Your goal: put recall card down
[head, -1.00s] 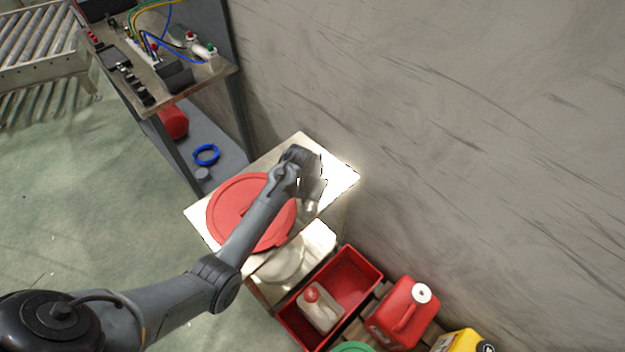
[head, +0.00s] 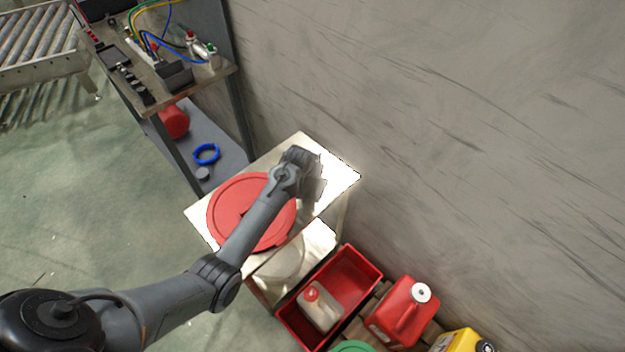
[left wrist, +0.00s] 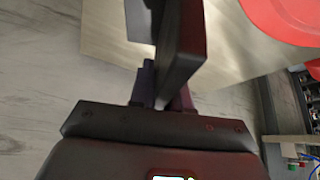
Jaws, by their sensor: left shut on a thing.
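My left gripper (head: 312,186) is over the right part of a pale tabletop (head: 338,178), just right of a round red lid (head: 240,205). In the left wrist view my dark left gripper (left wrist: 165,45) points at the pale top, with its fingers close together. It is shut on the recall card, which is mostly hidden by the fingers. I cannot tell whether the card touches the top. My right gripper is not in view.
A wall (head: 450,120) runs close behind the table. A red crate (head: 362,275) holding a pale bottle (head: 320,307) and a red canister (head: 403,312) stand to the lower right. A workbench (head: 195,85) with wires is at upper left.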

